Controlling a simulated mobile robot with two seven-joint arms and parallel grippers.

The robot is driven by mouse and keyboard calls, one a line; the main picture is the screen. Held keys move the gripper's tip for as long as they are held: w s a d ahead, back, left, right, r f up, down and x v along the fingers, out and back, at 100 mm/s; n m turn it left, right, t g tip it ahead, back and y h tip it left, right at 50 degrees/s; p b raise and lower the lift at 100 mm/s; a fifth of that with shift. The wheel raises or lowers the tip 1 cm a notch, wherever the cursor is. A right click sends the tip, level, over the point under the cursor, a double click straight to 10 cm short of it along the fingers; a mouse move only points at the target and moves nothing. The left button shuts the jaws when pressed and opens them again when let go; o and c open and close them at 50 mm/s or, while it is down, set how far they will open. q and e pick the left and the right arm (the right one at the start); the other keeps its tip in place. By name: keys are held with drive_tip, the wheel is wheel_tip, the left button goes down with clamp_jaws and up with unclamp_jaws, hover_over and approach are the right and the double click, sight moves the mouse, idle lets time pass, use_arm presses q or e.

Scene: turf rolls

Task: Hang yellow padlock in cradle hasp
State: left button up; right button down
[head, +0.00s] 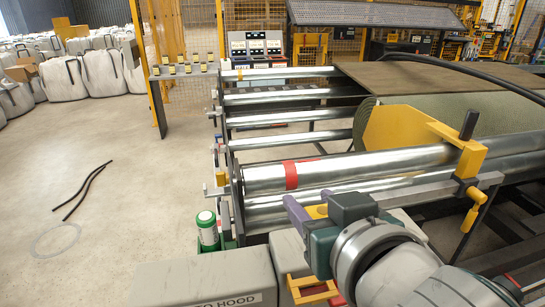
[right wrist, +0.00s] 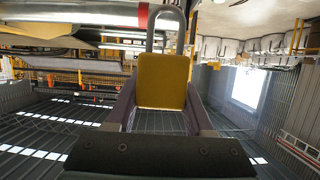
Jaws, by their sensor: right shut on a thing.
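The yellow padlock (right wrist: 162,80) is held between the purple fingers of my right gripper (right wrist: 160,115). Its grey shackle points to the top of the right wrist view, near the steel roller's red-banded end (right wrist: 142,14). In the head view my right gripper (head: 308,211) is just in front of the front steel roller (head: 370,168), below its red band; only a little of the padlock (head: 316,211) shows between the fingers. I cannot clearly make out the hasp on the cradle frame (head: 234,185). My left gripper is not in view.
A yellow clamp arm (head: 458,138) with a dark handle sits over the roller at right. A turf roll (head: 490,115) lies behind. A green-and-white canister (head: 207,231) stands left of the frame, beside a grey hood box (head: 215,280). The floor at left is mostly clear.

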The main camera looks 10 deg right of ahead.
use_arm(q)
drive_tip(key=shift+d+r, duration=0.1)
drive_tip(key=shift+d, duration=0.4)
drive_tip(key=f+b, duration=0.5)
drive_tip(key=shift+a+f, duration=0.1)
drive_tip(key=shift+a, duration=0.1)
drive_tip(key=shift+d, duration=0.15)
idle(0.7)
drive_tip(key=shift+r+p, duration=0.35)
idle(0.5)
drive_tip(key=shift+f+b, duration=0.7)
drive_tip(key=shift+b, duration=0.05)
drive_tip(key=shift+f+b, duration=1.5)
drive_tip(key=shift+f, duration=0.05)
